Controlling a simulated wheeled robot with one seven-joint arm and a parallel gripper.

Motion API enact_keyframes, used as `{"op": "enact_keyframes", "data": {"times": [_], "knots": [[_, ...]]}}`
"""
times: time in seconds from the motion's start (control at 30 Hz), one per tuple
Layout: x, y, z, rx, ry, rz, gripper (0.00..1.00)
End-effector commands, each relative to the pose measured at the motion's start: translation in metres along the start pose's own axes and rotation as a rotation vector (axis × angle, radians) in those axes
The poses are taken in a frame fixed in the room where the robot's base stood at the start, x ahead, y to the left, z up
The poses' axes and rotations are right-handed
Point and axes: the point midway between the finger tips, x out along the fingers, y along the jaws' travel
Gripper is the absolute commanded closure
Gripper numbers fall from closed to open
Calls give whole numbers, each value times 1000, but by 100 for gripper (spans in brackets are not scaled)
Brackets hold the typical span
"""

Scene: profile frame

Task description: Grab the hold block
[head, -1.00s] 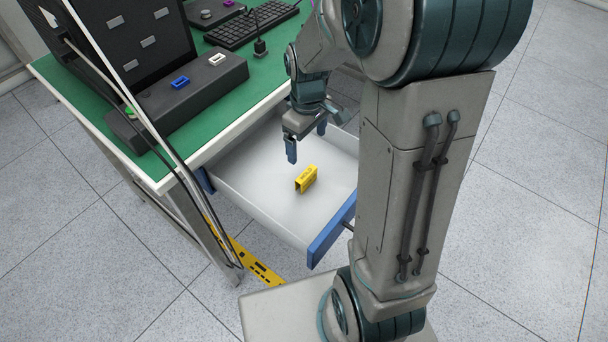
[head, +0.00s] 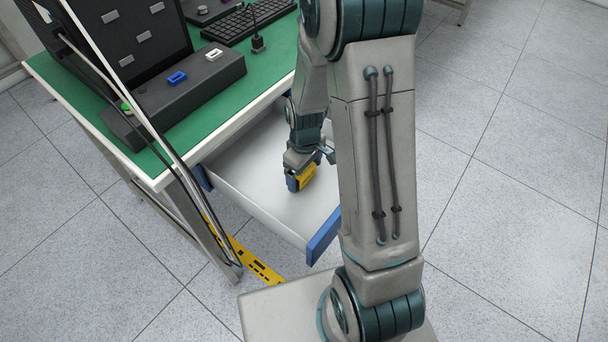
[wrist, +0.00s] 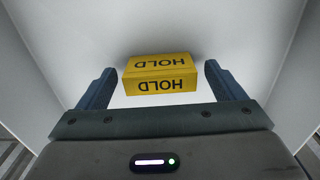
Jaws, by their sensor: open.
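The hold block (head: 308,177) is a yellow block lying in the open white drawer (head: 262,203). In the wrist view the hold block (wrist: 160,74) shows the word HOLD on two faces, upside down. My gripper (head: 304,180) is low in the drawer, at the block, and hides part of it in the head view. In the wrist view my gripper (wrist: 160,88) is open, with one blue finger on each side of the block. A gap shows between each finger and the block.
The drawer's walls stand around my gripper, and its blue front (head: 324,236) is toward my base. The green-topped table (head: 90,110) is above, with a dark box (head: 180,95) and a keyboard (head: 250,22) on it.

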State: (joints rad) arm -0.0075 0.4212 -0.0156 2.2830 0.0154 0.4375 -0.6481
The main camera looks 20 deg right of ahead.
Motion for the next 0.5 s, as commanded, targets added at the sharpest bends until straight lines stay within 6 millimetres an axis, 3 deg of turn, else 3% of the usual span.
{"op": "enact_keyframes", "data": {"times": [0.2, 0.4, 0.5], "knots": [[1, 0, 0, 0, 0, 0, 11], [1, 0, 0, 0, 0, 0, 58], [0, 0, 0, 0, 0, 0, 58]]}}
